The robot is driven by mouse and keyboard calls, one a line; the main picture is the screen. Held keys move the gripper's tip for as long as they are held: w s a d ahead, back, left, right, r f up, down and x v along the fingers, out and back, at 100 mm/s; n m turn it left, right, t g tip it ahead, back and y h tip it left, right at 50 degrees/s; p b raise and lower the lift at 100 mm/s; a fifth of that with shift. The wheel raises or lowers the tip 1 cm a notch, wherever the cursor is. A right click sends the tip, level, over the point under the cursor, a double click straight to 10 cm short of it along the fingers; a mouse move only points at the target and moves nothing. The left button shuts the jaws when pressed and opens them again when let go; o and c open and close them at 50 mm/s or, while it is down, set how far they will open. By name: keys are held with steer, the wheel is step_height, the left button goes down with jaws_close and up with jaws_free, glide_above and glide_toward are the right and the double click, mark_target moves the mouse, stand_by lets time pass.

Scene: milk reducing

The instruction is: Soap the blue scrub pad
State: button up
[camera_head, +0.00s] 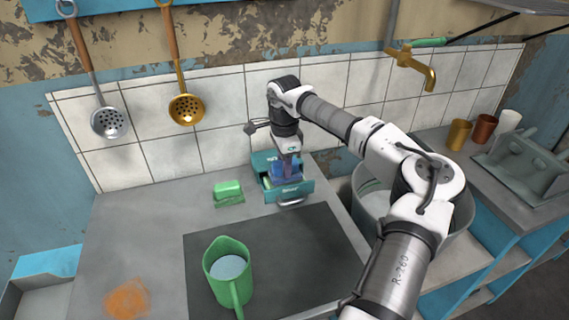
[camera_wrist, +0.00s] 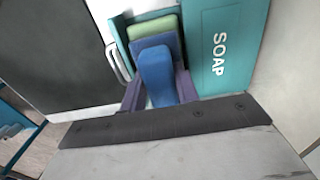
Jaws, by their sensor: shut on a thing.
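The blue scrub pad (camera_wrist: 155,72) is between the purple fingers of my gripper (camera_wrist: 158,88) in the wrist view. In the head view, my gripper (camera_head: 286,170) points down into the open drawer of the teal soap box (camera_head: 264,160), with the blue pad (camera_head: 284,182) partly hidden by the fingers. The wrist view shows a green and blue block (camera_wrist: 154,30) in the drawer, right beside the pad. I cannot tell whether the pad touches it. The soap box (camera_wrist: 228,45) is marked "SOAP".
A green block (camera_head: 228,191) lies on the counter left of the box. A green mug (camera_head: 229,270) with pale contents stands on the dark counter panel (camera_head: 290,245). A large round pot (camera_head: 371,190) stands right of the box, partly behind my arm. The left counter is mostly clear.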

steer(key=shift+f, duration=0.55)
stand_by(1.4)
steer(key=shift+r+p, duration=2.15)
steer(key=shift+r, duration=1.4)
